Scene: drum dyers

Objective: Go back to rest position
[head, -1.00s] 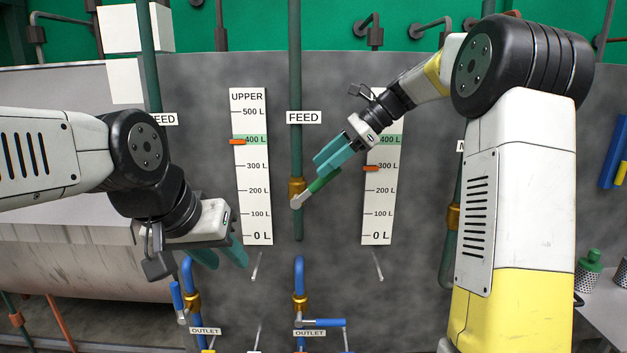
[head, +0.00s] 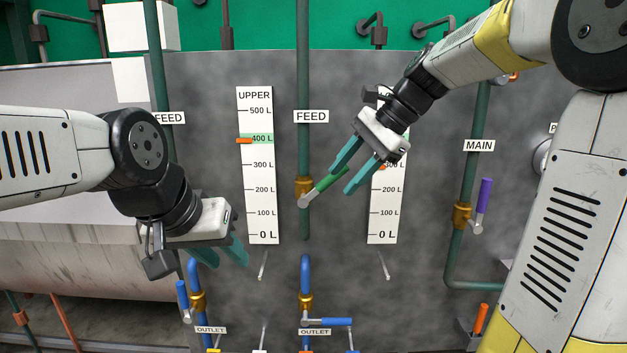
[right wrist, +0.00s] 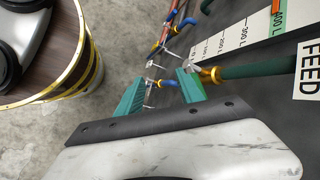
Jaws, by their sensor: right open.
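My right gripper (head: 341,183) is open in the head view. Its teal fingers are spread just right of the green handle (head: 328,184) of the middle feed valve (head: 304,187), with nothing held. The handle slants up to the right, its upper end close to one finger. In the right wrist view the spread fingers (right wrist: 157,100) show near the brass feed valve (right wrist: 210,75). My left gripper (head: 226,262) hangs at the lower left with its teal fingers apart and empty, above the left blue outlet pipe.
The grey panel carries the upper gauge (head: 258,200) and a second gauge (head: 382,225), partly covered by my right gripper. A main valve with a purple handle (head: 485,195) stands to the right. A blue outlet handle (head: 327,321) is below. A drum (right wrist: 85,60) shows in the right wrist view.

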